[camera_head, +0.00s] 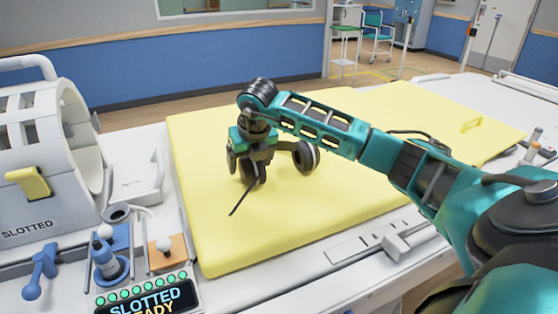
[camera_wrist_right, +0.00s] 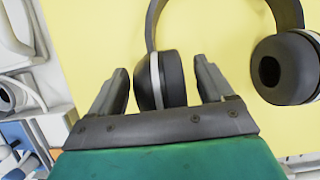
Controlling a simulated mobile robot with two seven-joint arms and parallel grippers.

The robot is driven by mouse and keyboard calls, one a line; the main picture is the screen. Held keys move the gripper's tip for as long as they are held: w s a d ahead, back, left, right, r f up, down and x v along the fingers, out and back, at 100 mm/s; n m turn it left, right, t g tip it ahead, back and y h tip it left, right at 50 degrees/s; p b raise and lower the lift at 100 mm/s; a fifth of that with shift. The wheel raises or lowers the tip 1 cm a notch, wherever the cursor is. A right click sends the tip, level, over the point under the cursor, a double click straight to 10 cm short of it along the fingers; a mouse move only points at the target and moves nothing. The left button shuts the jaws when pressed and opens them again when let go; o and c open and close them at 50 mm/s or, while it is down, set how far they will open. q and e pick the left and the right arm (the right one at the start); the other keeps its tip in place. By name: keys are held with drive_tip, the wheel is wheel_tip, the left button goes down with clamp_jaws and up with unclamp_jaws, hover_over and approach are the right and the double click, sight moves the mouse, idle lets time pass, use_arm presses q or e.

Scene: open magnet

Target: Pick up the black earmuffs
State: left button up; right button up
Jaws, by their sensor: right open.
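The black earmuffs (camera_head: 304,157) lie on the yellow pad, partly hidden by my right arm and gripper in the head view. They have a dark headband, black cups and light grey rings. In the right wrist view, one ear cup (camera_wrist_right: 170,79) sits between my right gripper's two fingers, and the other cup (camera_wrist_right: 287,68) lies off to the right. My right gripper (camera_head: 244,172) points down over the left cup. It also shows in the wrist view (camera_wrist_right: 163,88), open, with gaps visible beside the cup. My left gripper is not in view.
The yellow pad (camera_head: 250,245) lies on a white bed. To the left stands a white ring-shaped device (camera_head: 45,140) marked SLOTTED. A blue knob (camera_head: 109,262), an orange block and a display (camera_head: 150,298) sit near the front left.

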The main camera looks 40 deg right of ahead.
drive_tip(key=shift+w+f, duration=0.15)
drive_tip(key=shift+f, duration=0.25)
drive_tip(key=shift+c, duration=0.3)
drive_tip(key=shift+d+r, duration=0.1)
drive_tip(key=c, duration=1.2)
